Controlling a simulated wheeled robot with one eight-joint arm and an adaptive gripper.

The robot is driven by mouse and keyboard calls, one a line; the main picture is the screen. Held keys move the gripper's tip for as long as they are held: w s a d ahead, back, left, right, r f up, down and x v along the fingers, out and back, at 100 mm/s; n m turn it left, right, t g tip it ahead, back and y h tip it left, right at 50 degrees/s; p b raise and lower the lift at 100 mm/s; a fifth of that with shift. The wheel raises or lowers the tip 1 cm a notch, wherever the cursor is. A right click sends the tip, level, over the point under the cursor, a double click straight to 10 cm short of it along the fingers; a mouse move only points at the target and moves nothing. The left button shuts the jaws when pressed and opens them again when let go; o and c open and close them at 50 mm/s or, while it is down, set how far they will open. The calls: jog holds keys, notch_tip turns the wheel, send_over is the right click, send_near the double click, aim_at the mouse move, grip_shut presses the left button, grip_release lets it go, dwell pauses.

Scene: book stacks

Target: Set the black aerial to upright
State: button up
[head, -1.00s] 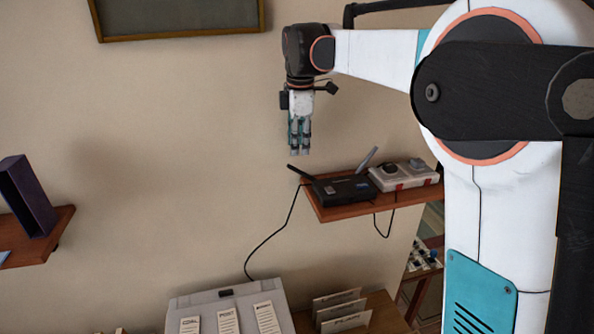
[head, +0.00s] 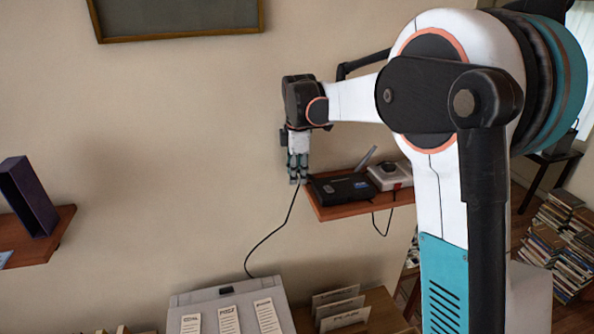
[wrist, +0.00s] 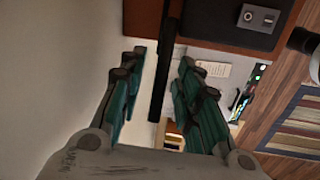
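The black router (head: 342,187) sits on a small brown wall shelf, with a grey aerial (head: 362,158) leaning up to the right at its back. My gripper (head: 298,182) points down at the router's left end and hides the black aerial in the head view. In the wrist view the black aerial (wrist: 162,75) shows as a long dark bar running between the spread fingers of my gripper (wrist: 158,92). The fingers are open, with gaps visible on both sides of the bar. I cannot tell its exact tilt now.
A white device (head: 388,176) stands right of the router on the shelf (head: 352,210). A black cable (head: 275,235) hangs to a grey box with labelled slips (head: 228,290) below. A purple bookend-like box (head: 30,195) is far left.

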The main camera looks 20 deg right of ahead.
grip_shut()
jog(key=shift+d+r, duration=0.1)
jog(key=shift+d, duration=0.05)
jog(key=y+b, duration=0.1)
jog(key=d+r+y, duration=0.1)
jog(key=y, duration=0.1)
jog(key=d+y+b, duration=0.1)
jog(key=shift+d+r+y+b, duration=0.1)
jog(key=shift+r+y+b, duration=0.05)
jog(key=shift+y+b, duration=0.25)
jog(key=shift+d+r+m+y+b, duration=0.15)
jog(key=shift+d+y+b, duration=0.45)
jog(key=shift+y, duration=0.35)
jog(key=shift+d+r+m+y+b, duration=0.1)
jog(key=shift+d+r+y+b, duration=0.2)
jog(key=shift+y+b, duration=0.55)
jog(key=shift+d+r+m+y+b, duration=0.15)
jog(key=shift+d+y+b, duration=0.4)
jog(key=shift+y, duration=0.45)
jog(key=shift+o, duration=0.6)
grip_release()
